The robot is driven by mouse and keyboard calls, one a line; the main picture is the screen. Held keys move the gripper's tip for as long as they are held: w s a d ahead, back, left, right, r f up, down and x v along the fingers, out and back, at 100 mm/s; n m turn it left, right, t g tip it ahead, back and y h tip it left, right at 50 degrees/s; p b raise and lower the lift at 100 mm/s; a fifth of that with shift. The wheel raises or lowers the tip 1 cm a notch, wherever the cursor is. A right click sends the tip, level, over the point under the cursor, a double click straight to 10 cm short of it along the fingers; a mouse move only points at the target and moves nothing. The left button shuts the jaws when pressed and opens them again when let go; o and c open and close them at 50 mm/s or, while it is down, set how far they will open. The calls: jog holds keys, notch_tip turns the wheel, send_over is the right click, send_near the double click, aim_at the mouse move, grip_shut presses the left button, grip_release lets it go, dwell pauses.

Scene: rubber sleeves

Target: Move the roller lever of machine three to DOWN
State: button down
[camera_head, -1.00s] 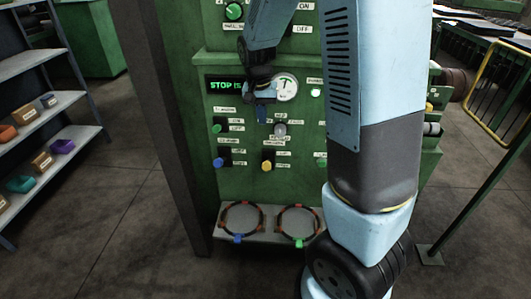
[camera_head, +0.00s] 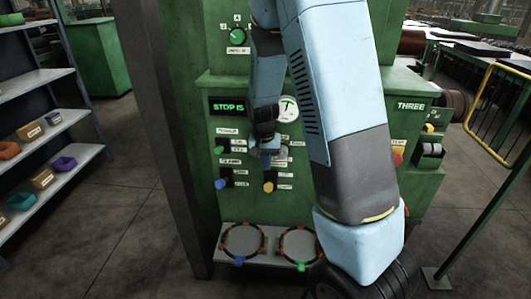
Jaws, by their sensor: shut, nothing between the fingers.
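The green panel of machine three (camera_head: 205,125) faces me, with "THREE" (camera_head: 411,106) on its right side. Small levers stand on it: a green-knobbed one (camera_head: 220,150), a blue-knobbed one (camera_head: 220,184) and a yellow-knobbed one (camera_head: 268,187). Their small labels are too blurred to tell which is the roller lever. My gripper (camera_head: 266,153) is shut and empty, pointing down in front of the panel just above the yellow knob. It covers the place of a grey-knobbed lever, now mostly hidden. I cannot tell whether it touches a lever.
A "STOP IS" display (camera_head: 229,106) and a round gauge (camera_head: 289,108) are above the levers. A ledge with two rings (camera_head: 243,241) is below. A shelf with bins (camera_head: 50,183) stands left, a yellow rail (camera_head: 497,100) right.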

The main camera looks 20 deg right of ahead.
aim_at(269, 185)
jog(key=shift+s+a+f, duration=0.1)
jog(key=shift+s+f, duration=0.4)
jog(key=shift+f, duration=0.3)
jog(key=shift+s+f, duration=0.5)
jog(key=shift+f, duration=0.3)
